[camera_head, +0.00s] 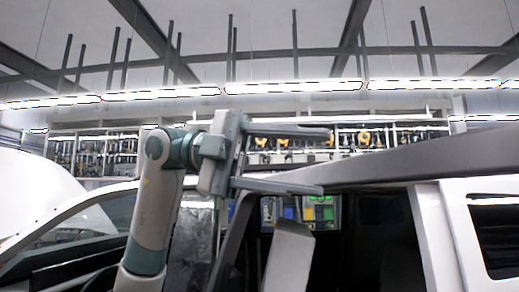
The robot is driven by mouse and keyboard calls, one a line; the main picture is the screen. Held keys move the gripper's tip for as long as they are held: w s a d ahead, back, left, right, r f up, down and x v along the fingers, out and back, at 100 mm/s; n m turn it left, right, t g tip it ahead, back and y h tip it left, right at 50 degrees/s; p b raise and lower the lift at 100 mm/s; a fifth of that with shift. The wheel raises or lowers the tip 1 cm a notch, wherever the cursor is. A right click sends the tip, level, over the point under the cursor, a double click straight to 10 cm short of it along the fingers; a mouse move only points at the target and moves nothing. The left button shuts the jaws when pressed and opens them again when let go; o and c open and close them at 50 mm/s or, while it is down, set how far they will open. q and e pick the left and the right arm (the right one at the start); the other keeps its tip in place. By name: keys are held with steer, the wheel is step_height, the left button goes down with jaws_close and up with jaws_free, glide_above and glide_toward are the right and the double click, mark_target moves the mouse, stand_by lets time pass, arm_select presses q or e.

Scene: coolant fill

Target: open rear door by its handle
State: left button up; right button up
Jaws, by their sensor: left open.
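A white vehicle body (430,230) fills the lower right, with a dark roof edge (420,157) and a dark opening (370,240) into its cabin. A dark slanted frame (232,240) stands at the left of this opening; I cannot tell whether it belongs to the rear door. No door handle shows. My left gripper (326,161) is raised in the middle of the view, its two fingers wide apart and pointing right. It is empty, and its lower finger appears close to the roof edge; contact cannot be told. My right gripper is not in view.
A front side window (80,225) and a white rounded body panel (35,190) lie at the left. A pale slanted post (289,258) stands in the opening. Shelves with yellow items (290,142) line the back wall. Free air lies above the roof.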

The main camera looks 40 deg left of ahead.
arm_select(q)
steer(key=p+v, duration=0.1)
steer(key=v, duration=0.5)
steer(key=shift+a, duration=0.2)
steer(key=shift+s, duration=0.15)
stand_by(0.4)
